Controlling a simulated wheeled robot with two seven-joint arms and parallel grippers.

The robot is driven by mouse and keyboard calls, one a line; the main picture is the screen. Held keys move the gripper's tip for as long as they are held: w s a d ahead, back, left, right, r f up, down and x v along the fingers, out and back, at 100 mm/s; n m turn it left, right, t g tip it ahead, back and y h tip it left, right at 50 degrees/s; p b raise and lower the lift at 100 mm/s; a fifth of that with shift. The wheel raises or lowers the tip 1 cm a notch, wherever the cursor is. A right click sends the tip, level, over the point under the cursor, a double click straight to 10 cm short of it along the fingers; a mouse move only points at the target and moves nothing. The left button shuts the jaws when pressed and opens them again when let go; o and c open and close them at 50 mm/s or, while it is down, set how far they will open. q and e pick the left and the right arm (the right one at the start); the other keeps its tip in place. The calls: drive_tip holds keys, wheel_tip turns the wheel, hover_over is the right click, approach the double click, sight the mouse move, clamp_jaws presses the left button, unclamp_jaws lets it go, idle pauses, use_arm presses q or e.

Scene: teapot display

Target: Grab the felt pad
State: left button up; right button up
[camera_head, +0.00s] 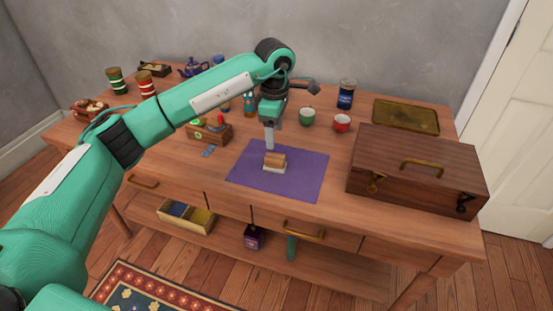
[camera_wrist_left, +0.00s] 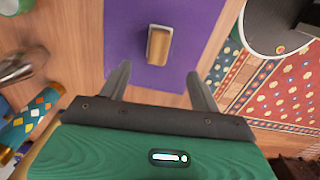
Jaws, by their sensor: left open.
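A small block with a wooden back and a pale, felt-like underside, which looks like the felt pad (camera_head: 274,161), lies on a flat purple mat (camera_head: 305,185) near the middle of the table. In the left wrist view the felt pad (camera_wrist_left: 159,44) lies ahead of the fingertips, roughly centred between them, on the purple mat (camera_wrist_left: 120,30). My left gripper (camera_head: 269,146) points down just above and behind the pad in the head view. In the left wrist view my left gripper (camera_wrist_left: 158,75) has its fingers apart with nothing between them. My right gripper is not in view.
A large wooden box (camera_head: 415,175) with a brass handle stands right of the mat. Behind the mat are a green cup (camera_head: 307,117), a red cup (camera_head: 341,123) and a dark blue jar (camera_head: 346,95). A small wooden holder (camera_head: 210,132) stands to the left.

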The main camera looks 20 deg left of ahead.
sight(277, 156)
use_arm(q)
wheel_tip(277, 156, down, 5)
drive_tip(key=shift+w+r, duration=0.1)
drive_tip(key=shift+w, duration=0.05)
drive_tip(key=shift+d+f, duration=0.2)
drive_tip(key=shift+f, duration=1.3)
drive_tip(key=shift+d+f, duration=0.15)
drive_tip(key=shift+f, duration=1.3)
drive_tip(key=c, duration=1.1)
